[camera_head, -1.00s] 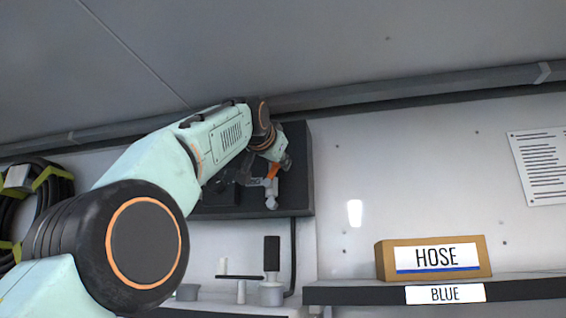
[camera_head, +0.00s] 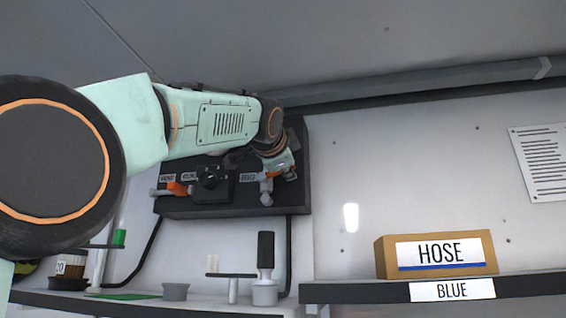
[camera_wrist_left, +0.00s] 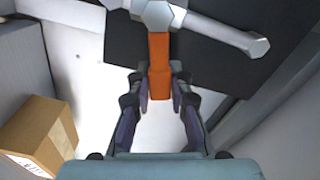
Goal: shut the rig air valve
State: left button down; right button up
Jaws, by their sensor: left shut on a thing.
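A dark panel (camera_head: 235,207) on the wall carries valve fittings. At its right is a grey valve (camera_head: 266,190) with an orange handle (camera_head: 275,174). My left gripper (camera_head: 285,164) is at this handle, small and partly hidden by its own wrist. In the left wrist view, the orange handle (camera_wrist_left: 159,55) runs from the grey valve body (camera_wrist_left: 160,14) between the fingers of my left gripper (camera_wrist_left: 161,82), which is shut on it. A second orange-handled valve (camera_head: 178,188) sits at the panel's left. The small labels are too blurred to read surely. My right gripper is not in view.
A black knob (camera_head: 209,178) sits between the valves. A HOSE box (camera_head: 437,254) stands on the right shelf (camera_head: 375,292). The wall between is clear.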

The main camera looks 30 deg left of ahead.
pick_arm(q)
jog(key=shift+d+f+m, duration=0.1)
jog(key=shift+f+m, duration=0.4)
jog(key=shift+m, duration=0.45)
jog(key=shift+d+f+m, duration=0.1)
jog(key=shift+f+m, duration=0.4)
jog(key=shift+m, duration=0.45)
jog(key=shift+w+f, duration=0.1)
jog(key=c, duration=1.2)
grip_release()
